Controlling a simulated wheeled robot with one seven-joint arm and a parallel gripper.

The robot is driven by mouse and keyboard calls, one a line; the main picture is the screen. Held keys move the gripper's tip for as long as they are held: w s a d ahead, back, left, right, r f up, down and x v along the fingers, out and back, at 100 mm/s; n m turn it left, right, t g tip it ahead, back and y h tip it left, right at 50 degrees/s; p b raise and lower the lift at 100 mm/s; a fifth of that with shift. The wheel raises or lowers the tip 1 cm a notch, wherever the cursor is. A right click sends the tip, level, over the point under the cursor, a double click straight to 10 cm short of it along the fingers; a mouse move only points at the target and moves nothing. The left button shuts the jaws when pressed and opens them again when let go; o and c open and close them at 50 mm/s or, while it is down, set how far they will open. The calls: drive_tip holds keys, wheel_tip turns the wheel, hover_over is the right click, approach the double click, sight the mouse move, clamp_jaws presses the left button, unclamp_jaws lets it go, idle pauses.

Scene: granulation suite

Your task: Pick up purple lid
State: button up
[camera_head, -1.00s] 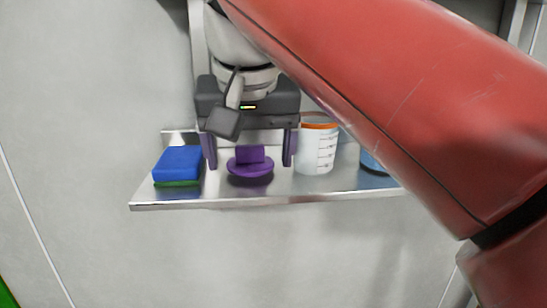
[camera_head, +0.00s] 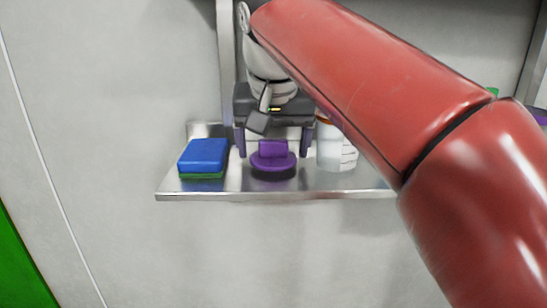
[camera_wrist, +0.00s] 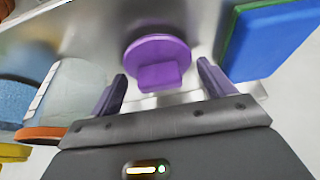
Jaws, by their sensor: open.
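The purple lid (camera_head: 273,160) lies on a metal shelf, a round disc with a raised block handle. It also shows in the wrist view (camera_wrist: 158,62), with its handle toward my gripper. My gripper (camera_head: 272,148) is open, with one finger to each side of the lid in the head view. In the wrist view the fingertips (camera_wrist: 161,75) spread wider than the handle, and I see no contact with the lid. The far side of the lid is partly hidden behind its handle.
The narrow metal shelf (camera_head: 225,193) has a bare front edge. A blue and green sponge (camera_head: 203,158) lies left of the lid. A white graduated cup with an orange rim (camera_head: 335,152) stands to its right, partly behind my arm. The wall is behind.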

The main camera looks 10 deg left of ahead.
drive_tip(key=c, duration=0.7)
drive_tip(key=shift+r, duration=0.1)
drive_tip(key=shift+r, duration=0.2)
drive_tip(key=s+d, duration=0.1)
drive_tip(key=s, duration=0.5)
drive_tip(key=s+d+b, duration=0.1)
drive_tip(key=s, duration=0.4)
drive_tip(key=s+d+r+b, duration=0.1)
drive_tip(key=s+d, duration=0.1)
drive_tip(key=s, duration=0.4)
drive_tip(key=shift+s, duration=0.3)
